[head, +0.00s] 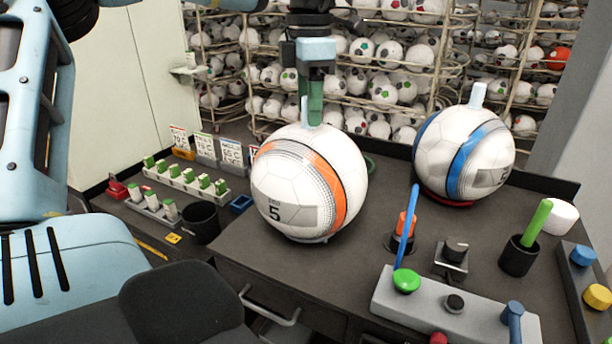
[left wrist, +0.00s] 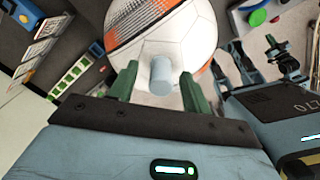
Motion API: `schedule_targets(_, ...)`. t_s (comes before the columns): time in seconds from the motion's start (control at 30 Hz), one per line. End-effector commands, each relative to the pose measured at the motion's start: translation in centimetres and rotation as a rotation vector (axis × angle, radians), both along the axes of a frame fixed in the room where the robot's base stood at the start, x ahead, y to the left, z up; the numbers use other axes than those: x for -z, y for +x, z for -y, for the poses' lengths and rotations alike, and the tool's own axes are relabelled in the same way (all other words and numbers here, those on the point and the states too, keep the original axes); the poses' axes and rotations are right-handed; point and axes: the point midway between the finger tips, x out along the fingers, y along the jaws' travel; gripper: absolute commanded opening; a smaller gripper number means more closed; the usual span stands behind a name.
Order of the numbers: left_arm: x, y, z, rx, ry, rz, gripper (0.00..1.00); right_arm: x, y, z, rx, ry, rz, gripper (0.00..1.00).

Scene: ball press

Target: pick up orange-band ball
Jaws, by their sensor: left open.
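The orange-band ball (head: 285,185) is white with an orange stripe, a dotted grey stripe and a "5" label. It rests on the dark bench, and it also shows in the left wrist view (left wrist: 182,42). A pale blue-grey peg (left wrist: 160,76) stands up from its top. My left gripper (head: 312,112) is directly above the ball, its green fingers low over the top. In the left wrist view its open fingers (left wrist: 158,84) stand on either side of the peg, with gaps visible. My right gripper (left wrist: 262,68) appears to be the dark-jawed one at the right there; its jaw state is unclear.
A blue-band ball (head: 432,160) with a peg sits to the right on a red ring. A grey control panel (head: 440,310) with a green button and blue lever is in front. A black cup (head: 201,223) and green-topped blocks (head: 188,177) stand left. Ball racks fill the back.

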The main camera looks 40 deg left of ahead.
Motion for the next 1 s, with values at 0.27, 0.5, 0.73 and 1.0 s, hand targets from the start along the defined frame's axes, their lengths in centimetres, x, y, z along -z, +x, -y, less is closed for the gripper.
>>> schedule_targets(0.27, 0.84, 0.02, 0.01, 0.0, 0.0, -0.001, 0.48, 0.07, -0.07, 0.05, 0.0, -0.002, -0.002, 0.0)
schedule_targets(0.5, 0.82, 0.02, 0.01, 0.0, 0.0, -0.001, 0.25, 0.23, -0.31, 0.09, 0.0, -0.003, -0.008, 0.0)
schedule_targets(0.73, 0.79, 0.01, 0.02, 0.0, 0.0, -0.001, 0.0, 0.25, -0.4, 0.09, 0.0, -0.002, -0.009, 0.0)
schedule_targets(1.0, 0.67, 0.03, 0.03, 0.001, 0.0, 0.001, 0.0, 0.17, -0.34, 0.08, 0.0, -0.002, -0.007, 0.0)
